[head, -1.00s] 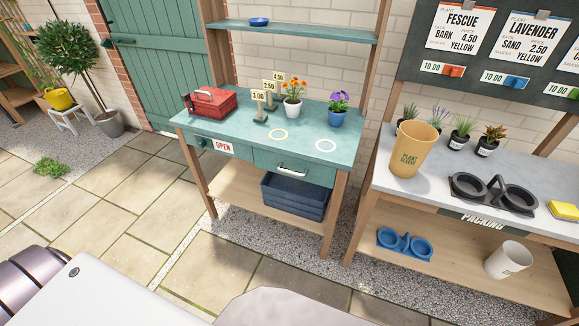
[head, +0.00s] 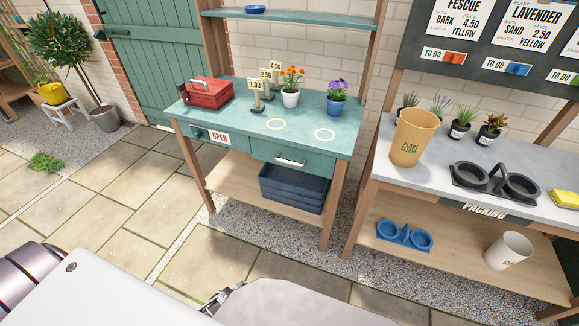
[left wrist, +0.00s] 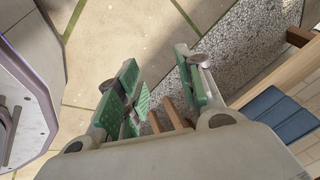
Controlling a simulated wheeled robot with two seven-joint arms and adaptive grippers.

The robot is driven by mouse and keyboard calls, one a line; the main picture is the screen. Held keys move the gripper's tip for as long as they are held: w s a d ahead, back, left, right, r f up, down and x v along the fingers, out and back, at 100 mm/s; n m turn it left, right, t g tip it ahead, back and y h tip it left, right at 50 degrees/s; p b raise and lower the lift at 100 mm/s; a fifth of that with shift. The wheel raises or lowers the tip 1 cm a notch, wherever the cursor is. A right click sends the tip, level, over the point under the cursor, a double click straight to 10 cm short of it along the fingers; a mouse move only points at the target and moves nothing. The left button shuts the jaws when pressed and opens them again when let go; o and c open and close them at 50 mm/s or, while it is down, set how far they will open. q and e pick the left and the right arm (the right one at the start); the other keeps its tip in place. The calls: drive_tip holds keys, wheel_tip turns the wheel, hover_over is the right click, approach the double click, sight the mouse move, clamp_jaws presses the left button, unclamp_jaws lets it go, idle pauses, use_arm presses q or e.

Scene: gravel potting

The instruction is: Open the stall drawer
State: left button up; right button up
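The teal stall table (head: 215,115) stands at the centre of the head view. Its drawer (head: 320,164) is in the front right half, with a silver bar handle (head: 290,161), and looks shut. My left arm enters at the bottom of the head view, well short of the drawer, with its gripper mostly hidden there. In the left wrist view my left gripper (left wrist: 158,78) is open and empty, green pads apart, above paving and gravel. The drawer handle cannot be made out in that view. My right gripper is in neither view.
A dark blue crate (head: 290,194) sits on the lower shelf below the drawer. A red toolbox (head: 209,93), price signs and two potted flowers stand on the tabletop. The packing table (head: 440,165) is to the right. Paving in front of the stall is clear.

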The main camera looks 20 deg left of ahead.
use_arm(q)
drive_tip(key=w+r+m+t+b, duration=0.25)
drive_tip(key=w+r, duration=0.55)
drive_tip(key=w, duration=0.5)
drive_tip(key=m+t+b, duration=0.5)
drive_tip(key=m+t, duration=0.3)
drive_tip(key=m, duration=0.1)
approach(290, 163)
drive_tip(key=f+v, duration=0.1)
drive_tip(key=v, duration=0.2)
drive_tip(key=shift+s+a+r+h, duration=0.1)
drive_tip(key=shift+a+r+h, duration=0.25)
drive_tip(key=shift+a, duration=0.2)
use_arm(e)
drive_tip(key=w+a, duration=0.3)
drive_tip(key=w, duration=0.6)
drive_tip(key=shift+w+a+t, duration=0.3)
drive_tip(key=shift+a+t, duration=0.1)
use_arm(q)
drive_tip(key=shift+f, duration=0.1)
drive_tip(key=shift+b+x, duration=0.8)
drive_tip(key=shift+x, duration=6.1)
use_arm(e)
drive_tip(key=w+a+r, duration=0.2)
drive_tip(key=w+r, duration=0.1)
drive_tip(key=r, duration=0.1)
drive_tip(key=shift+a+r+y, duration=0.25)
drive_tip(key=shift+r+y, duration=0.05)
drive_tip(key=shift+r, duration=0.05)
